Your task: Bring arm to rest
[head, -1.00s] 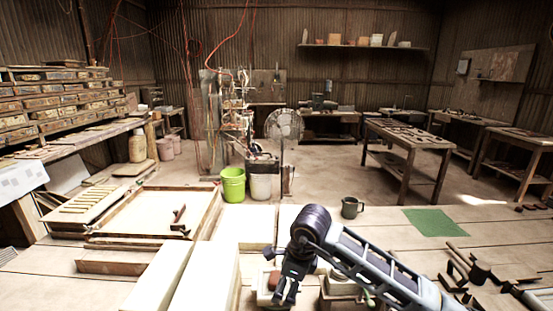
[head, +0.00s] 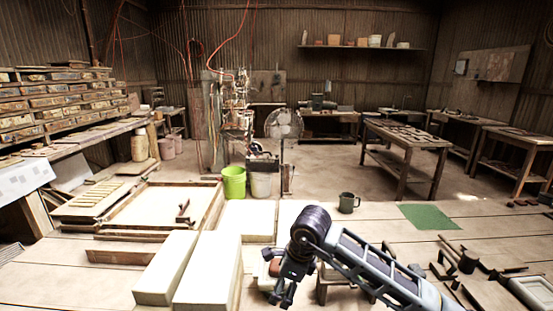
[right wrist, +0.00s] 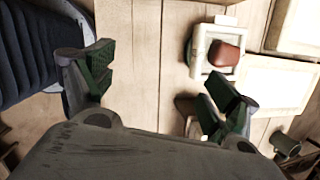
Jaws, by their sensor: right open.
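My right gripper (head: 281,298) reaches in from the lower right of the head view and hangs above the front of the wooden table (head: 370,229). In the right wrist view its two fingers (right wrist: 162,82) stand wide apart with nothing between them. A reddish-brown block (right wrist: 224,56) on a pale square tile or frame (right wrist: 197,50) lies below, beyond one finger. My arm partly hides this spot in the head view. My left gripper is not in view.
Pale long blocks (head: 208,270) lie left of my right gripper. A shallow wooden tray (head: 213,206) is behind them. A dark green mug (head: 348,203) and a green mat (head: 427,217) stand toward the back right. Dark tools (head: 466,262) crowd the right side.

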